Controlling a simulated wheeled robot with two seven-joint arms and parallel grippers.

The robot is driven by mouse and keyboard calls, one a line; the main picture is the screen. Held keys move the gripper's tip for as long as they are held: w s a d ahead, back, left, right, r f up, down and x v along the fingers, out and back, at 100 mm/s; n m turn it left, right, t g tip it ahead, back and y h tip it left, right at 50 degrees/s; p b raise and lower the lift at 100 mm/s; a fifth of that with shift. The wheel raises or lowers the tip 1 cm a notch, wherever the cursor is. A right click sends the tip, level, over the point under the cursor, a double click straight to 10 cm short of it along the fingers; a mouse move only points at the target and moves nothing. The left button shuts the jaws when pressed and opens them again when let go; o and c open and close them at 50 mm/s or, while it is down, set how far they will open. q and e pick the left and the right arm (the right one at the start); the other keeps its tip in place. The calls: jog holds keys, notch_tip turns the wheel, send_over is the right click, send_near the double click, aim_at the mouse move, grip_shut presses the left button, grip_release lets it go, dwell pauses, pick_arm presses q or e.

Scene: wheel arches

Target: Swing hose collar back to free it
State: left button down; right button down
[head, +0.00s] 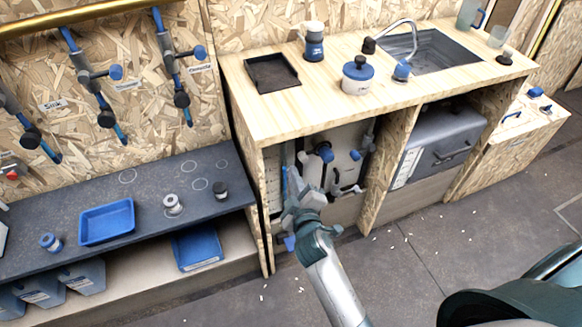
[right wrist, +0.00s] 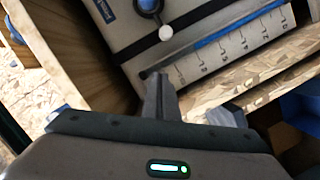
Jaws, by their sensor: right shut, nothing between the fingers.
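My right gripper (head: 301,197) is in front of the left bay under the counter, shut and empty. In the right wrist view its fingers (right wrist: 188,105) point at a pale tank (right wrist: 185,35), apart from the lever. The tank (head: 342,150) also shows in the head view, partly hidden. A dark lever with a blue part and a white round end (right wrist: 166,33) is on the tank. A blue tube (right wrist: 215,38) runs along a marked scale on its face. Blue-capped fittings (head: 326,153) show on the tank in the head view. I cannot tell which part is the hose collar. My left gripper is not in view.
The wooden divider (head: 388,165) and counter edge bound the bay. A grey case (head: 440,143) fills the right bay. A black tray (head: 271,73), a blue-lidded pot (head: 357,78) and a sink (head: 430,52) are above. Floor in front is mostly clear, with small white bits.

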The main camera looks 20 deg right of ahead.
jog(key=shift+v, duration=1.15)
jog(key=s+a+f+m+g+y, duration=0.1)
jog(key=s+f+g, duration=0.15)
jog(key=f, duration=0.55)
jog(key=s+a+f+m+g+y, duration=0.1)
jog(key=s+f, duration=0.3)
jog(key=f, duration=0.4)
jog(key=s+a+f+m+g+y, duration=0.1)
jog(key=s+f+g, duration=0.15)
jog(key=f, duration=0.65)
jog(key=s+d+f+m+g+y, duration=0.1)
jog(key=s+f+m+g, duration=0.2)
jog(key=s+f, duration=1.5)
jog(key=s+g, duration=0.1)
jog(key=s, duration=0.2)
jog(key=shift+d+m+g, duration=0.3)
jog(key=shift+m, duration=0.1)
